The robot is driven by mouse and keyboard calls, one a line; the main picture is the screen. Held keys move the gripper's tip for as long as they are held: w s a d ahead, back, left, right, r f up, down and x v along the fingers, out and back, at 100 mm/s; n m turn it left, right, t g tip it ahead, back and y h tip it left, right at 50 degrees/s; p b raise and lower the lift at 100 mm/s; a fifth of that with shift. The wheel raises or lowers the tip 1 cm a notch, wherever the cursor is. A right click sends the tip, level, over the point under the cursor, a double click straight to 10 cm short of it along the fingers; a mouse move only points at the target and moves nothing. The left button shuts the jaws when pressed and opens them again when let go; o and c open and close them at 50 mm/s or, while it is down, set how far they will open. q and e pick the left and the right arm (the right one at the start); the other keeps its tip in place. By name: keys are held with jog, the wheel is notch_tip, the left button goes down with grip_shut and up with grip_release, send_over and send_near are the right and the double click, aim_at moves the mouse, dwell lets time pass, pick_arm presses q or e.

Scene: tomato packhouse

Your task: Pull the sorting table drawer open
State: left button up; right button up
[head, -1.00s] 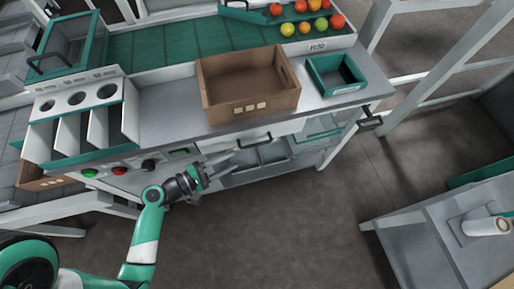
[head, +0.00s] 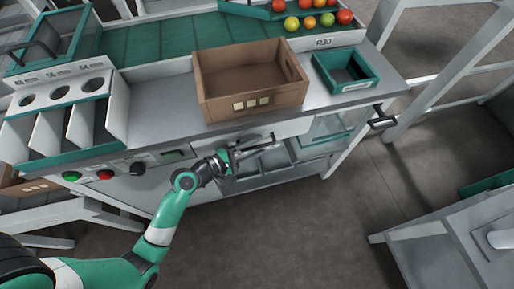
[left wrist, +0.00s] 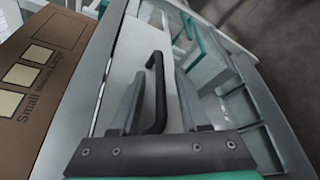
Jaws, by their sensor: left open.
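The sorting table drawer has a pale front (head: 291,128) below the worktop, under the brown box. It also shows in the left wrist view (left wrist: 128,55), and looks closed. Its dark bar handle (left wrist: 158,88) stands out from that front. My left gripper (head: 256,145) is at the handle in the head view and partly covers it. In the left wrist view its two grey fingers are apart, with the handle appearing between them. I cannot tell whether the fingers touch the handle. My right gripper is not in view.
A brown box (head: 252,108) and a small green bin (head: 372,85) stand on the worktop above. Several tomatoes lie on the tray behind. Green and red buttons (head: 105,175) are on the left panel. Grey shelving is below the drawer. The floor in front is clear.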

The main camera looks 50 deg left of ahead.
pick_arm(q)
jog(key=shift+w, duration=0.25)
jog(key=shift+c, duration=0.3)
grip_shut()
dwell(1.0)
